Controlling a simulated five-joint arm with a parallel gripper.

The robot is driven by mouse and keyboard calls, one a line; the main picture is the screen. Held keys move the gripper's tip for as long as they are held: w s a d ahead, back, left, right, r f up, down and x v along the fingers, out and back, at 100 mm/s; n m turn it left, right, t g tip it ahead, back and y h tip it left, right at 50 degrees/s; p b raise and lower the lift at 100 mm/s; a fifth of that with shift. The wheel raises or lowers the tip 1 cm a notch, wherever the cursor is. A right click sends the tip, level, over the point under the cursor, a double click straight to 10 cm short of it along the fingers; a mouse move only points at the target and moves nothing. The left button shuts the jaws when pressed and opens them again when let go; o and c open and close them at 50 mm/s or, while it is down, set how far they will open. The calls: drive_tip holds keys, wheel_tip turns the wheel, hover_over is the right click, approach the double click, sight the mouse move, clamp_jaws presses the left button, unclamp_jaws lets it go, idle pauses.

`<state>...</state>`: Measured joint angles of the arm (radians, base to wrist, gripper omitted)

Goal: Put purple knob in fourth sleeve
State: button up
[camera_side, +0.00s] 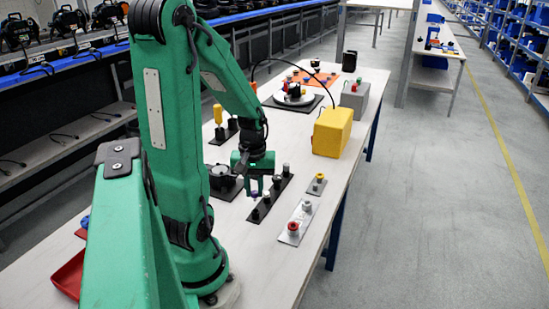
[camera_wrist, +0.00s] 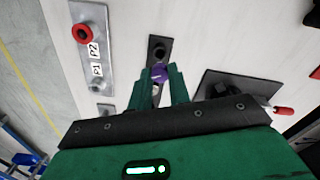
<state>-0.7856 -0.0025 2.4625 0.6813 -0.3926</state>
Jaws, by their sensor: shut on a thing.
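My gripper (camera_side: 255,187) is shut on the purple knob, and its green fingers (camera_wrist: 160,70) close on the knob from both sides in the wrist view. The purple knob (camera_wrist: 159,74) shows between the fingertips; it is small in the side view (camera_side: 254,194). Below it lies a black strip (camera_wrist: 157,41) with a row of sleeves, which runs away at a slant in the side view (camera_side: 260,206). A dark sleeve (camera_wrist: 160,54) shows just past the knob. Other sleeves are partly hidden by my gripper. I cannot tell whether the knob touches a sleeve.
A grey plate (camera_wrist: 89,52) with a red button (camera_wrist: 82,33) lies beside the strip. A small plate with a yellow-based knob (camera_side: 319,178) and a yellow box (camera_side: 332,131) stand farther back. A dark fixture (camera_side: 224,180) lies left of my gripper.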

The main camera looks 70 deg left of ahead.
sight(255, 197)
drive_tip(key=shift+f, duration=2.4)
drive_tip(key=shift+f, duration=0.15)
drive_tip(key=o, duration=0.5)
drive_tip(key=o, duration=0.5)
drive_tip(key=shift+o, duration=0.2)
drive_tip(key=shift+r, duration=3.95)
